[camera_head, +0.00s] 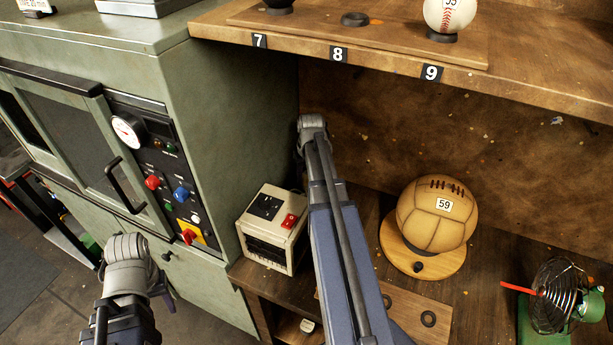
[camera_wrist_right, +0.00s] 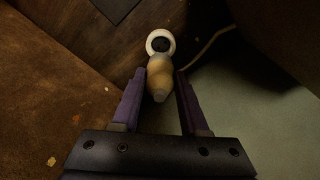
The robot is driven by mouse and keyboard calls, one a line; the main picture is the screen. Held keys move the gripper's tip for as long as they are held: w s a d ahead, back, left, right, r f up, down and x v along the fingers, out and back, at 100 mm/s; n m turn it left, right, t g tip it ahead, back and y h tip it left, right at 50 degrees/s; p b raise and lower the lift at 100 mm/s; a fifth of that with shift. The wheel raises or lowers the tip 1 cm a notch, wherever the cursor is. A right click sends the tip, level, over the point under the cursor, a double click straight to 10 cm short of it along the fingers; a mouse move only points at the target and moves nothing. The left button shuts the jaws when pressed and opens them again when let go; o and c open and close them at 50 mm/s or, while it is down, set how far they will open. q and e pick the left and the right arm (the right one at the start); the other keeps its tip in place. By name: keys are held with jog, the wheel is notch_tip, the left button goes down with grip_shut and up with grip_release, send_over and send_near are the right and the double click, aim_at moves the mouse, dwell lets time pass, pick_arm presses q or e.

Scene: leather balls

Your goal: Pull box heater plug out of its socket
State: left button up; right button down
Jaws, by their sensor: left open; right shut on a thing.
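The box heater (camera_head: 272,228) is a small cream box with a black panel and a red switch, standing on the lower wooden bench against the green cabinet. In the right wrist view, a beige plug (camera_wrist_right: 160,78) lies between the purple fingers of my right gripper (camera_wrist_right: 160,98), which is shut on it. A round white socket (camera_wrist_right: 160,41) with a dark centre is just beyond the plug; I cannot tell whether they still join. In the head view my right arm reaches to the back corner, hiding its fingers. My left gripper (camera_head: 128,265) is open and empty before the cabinet, its fingertips mostly hidden.
A pale cable (camera_wrist_right: 208,45) runs beside the socket. A brown leather ball (camera_head: 436,214) on a round wooden stand and a small fan (camera_head: 560,295) are right of my right arm. The upper shelf (camera_head: 500,75) overhangs the bench. The cabinet (camera_head: 235,120) bounds the left side.

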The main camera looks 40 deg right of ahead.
jog(key=shift+f+b, duration=1.15)
jog(key=shift+f, duration=0.15)
jog(key=shift+r, duration=0.15)
